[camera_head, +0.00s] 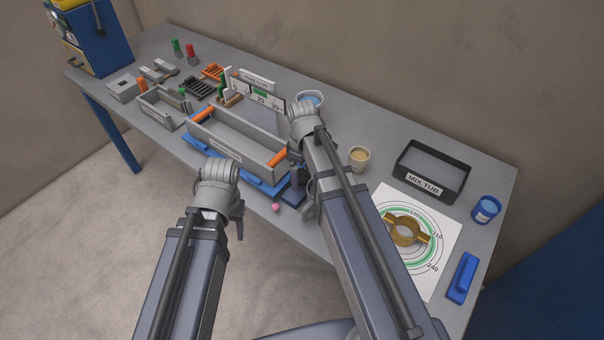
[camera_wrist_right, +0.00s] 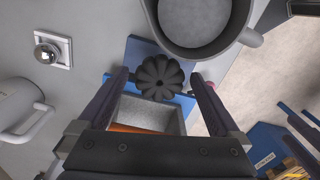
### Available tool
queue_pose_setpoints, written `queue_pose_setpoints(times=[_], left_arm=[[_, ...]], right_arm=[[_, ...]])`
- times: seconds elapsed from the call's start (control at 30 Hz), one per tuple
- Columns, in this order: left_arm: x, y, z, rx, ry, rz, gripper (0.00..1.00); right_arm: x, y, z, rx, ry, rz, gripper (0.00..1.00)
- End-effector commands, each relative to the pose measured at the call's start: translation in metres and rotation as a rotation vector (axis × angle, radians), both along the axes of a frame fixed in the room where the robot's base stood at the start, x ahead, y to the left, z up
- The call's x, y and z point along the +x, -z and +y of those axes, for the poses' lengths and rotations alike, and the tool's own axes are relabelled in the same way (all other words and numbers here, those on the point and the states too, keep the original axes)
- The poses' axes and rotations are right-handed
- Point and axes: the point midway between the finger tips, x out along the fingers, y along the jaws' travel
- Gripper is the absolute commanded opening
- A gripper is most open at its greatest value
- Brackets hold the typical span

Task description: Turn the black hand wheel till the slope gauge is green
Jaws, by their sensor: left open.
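The black hand wheel (camera_wrist_right: 160,77), a lobed knob, shows in the right wrist view over a blue base plate (camera_wrist_right: 140,50). My right gripper (camera_wrist_right: 159,80) is open, one finger on each side of the wheel; I cannot tell whether they touch it. In the head view my right arm hides the wheel. The slope gauge (camera_head: 266,101) is a white numbered scale with a green section, behind the grey trough (camera_head: 222,148); I cannot make out its reading. The trough has orange ends and a blue base. My left gripper (camera_head: 238,220) is open and empty, near the table's front edge.
A tan cup (camera_head: 359,157), a black MIX TUB (camera_head: 432,172), a printed sheet (camera_head: 389,203) with a brass ring (camera_head: 405,231), a blue jar (camera_head: 485,210) and a blue block (camera_head: 462,278) stand on the right. A smaller grey tray (camera_head: 165,108) and small parts are left.

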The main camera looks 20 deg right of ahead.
Motion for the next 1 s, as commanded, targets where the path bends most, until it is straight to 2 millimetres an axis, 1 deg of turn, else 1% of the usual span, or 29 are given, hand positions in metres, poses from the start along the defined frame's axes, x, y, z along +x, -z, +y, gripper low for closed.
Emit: queue_pose_setpoints(times=[0.03, 0.07, 0.7, 0.87, 1.0], left_arm=[[0.0000, -0.0001, 0.0000, 0.000, 0.000, 0.000, 0.50], [0.0000, -0.0001, 0.0000, 0.000, 0.000, 0.000, 0.50], [0.0000, 0.0000, 0.0000, 0.000, 0.000, 0.000, 0.50], [0.0000, 0.0000, 0.0000, 0.000, 0.000, 0.000, 0.50], [0.0000, 0.0001, 0.0000, 0.000, 0.000, 0.000, 0.50]], right_arm=[[0.0000, -0.0001, 0.0000, 0.000, 0.000, 0.000, 0.93], [0.0000, -0.0001, 0.0000, 0.000, 0.000, 0.000, 0.90], [0.0000, 0.0000, -0.0001, 0.000, 0.000, 0.000, 0.18], [-0.0001, 0.0000, -0.0001, 0.000, 0.009, 0.000, 0.18], [-0.0003, 0.0001, 0.0001, 0.000, 0.049, 0.000, 0.18]])
